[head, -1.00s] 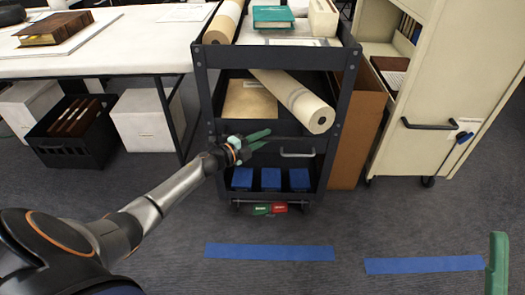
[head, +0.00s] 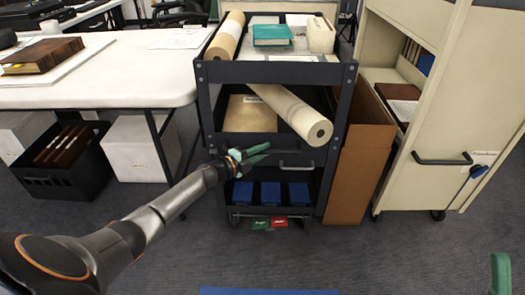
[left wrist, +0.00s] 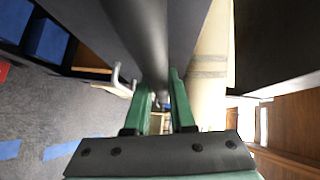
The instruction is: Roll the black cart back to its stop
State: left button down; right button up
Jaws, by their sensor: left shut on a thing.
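The black cart (head: 347,110) stands upright in the middle of the head view, beside the white table. My left gripper (head: 258,152) is shut on its front, at the edge of the middle shelf. In the left wrist view the green fingers (left wrist: 160,98) close on a dark part of the cart, with a pale handle to one side. A green pedal (head: 261,224) and a red pedal (head: 279,222) sit at the cart's foot. Of my right gripper, only a green finger (head: 500,274) shows at the lower right. I cannot make out a marked stop.
The white table (head: 110,82) is close on the left, with a black crate (head: 45,183) beneath. A brown carton (head: 352,170) and a cream cabinet (head: 425,185) stand close on the right. Blue tape (head: 270,291) lies on the clear floor in front.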

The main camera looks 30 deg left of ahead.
pick_arm(q)
jog(key=shift+w+a+r, duration=0.1)
jog(key=shift+a+r, duration=0.1)
jog(key=shift+a, duration=0.1)
jog(key=c, duration=1)
grip_release()
jog(key=shift+o, duration=1.2)
jog(key=shift+d+f, duration=0.15)
jog(key=shift+d, duration=0.05)
jog(key=p+v, duration=0.4)
jog(key=v, duration=0.8)
jog(key=shift+s+p, duration=0.3)
pick_arm(e)
jog(key=shift+n, duration=0.4)
jog(key=r, duration=0.4)
jog(key=shift+d+r, duration=0.25)
jog(key=shift+r, duration=0.15)
jog(key=shift+s, duration=0.1)
